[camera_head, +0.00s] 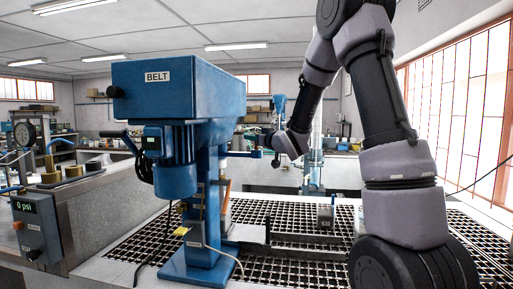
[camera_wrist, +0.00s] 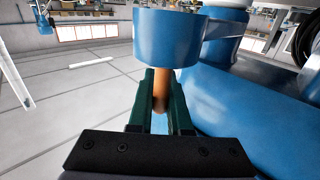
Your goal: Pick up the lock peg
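In the wrist view an orange-brown peg (camera_wrist: 161,92), which I take to be the lock peg, comes out from under a blue cylinder (camera_wrist: 168,40). My gripper (camera_wrist: 164,80) has its two dark green fingers close together, one on each side of the peg, and the peg fills the narrow gap near the tips. The peg's rounded end lies between the fingers; its other end is hidden by the cylinder. In the head view my gripper is small, beside the blue arm of the machine labelled BELT (camera_head: 158,76), and the peg cannot be made out there.
The machine's blue column (camera_head: 207,225) stands on a dark grating (camera_head: 300,215). A gauge panel (camera_head: 32,222) reading 0 psi is at the left. A small grey block (camera_head: 325,217) is on the grating. My arm takes up the right side of the head view.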

